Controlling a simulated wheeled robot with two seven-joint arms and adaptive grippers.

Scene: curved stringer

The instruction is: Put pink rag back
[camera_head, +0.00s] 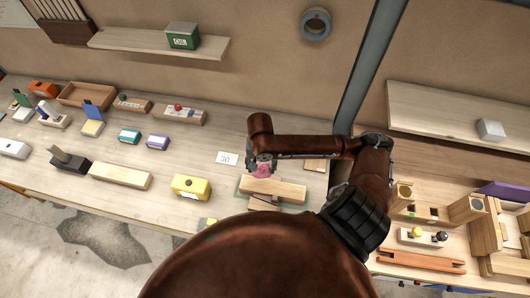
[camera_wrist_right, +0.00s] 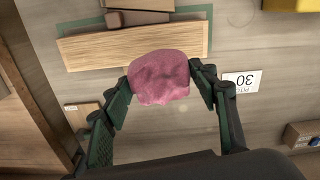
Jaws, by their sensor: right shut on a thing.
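The pink rag (camera_wrist_right: 160,77) is a crumpled lump between the fingers of my right gripper (camera_wrist_right: 160,88) in the right wrist view. The gripper is shut on it. In the head view the rag (camera_head: 263,171) shows just below the right gripper (camera_head: 260,164), over the bench beside the pale wooden board (camera_head: 273,189). The rag overlaps the board's edge in the wrist view; I cannot tell whether it touches the board. My left gripper is not in view.
A white card marked 30 (camera_head: 227,159) lies left of the gripper. A yellow box (camera_head: 191,187) stands left of the board. Several tools and blocks cover the bench's left part. A wall shelf (camera_head: 158,43) hangs behind. A grey upright post (camera_head: 366,75) stands behind my right arm.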

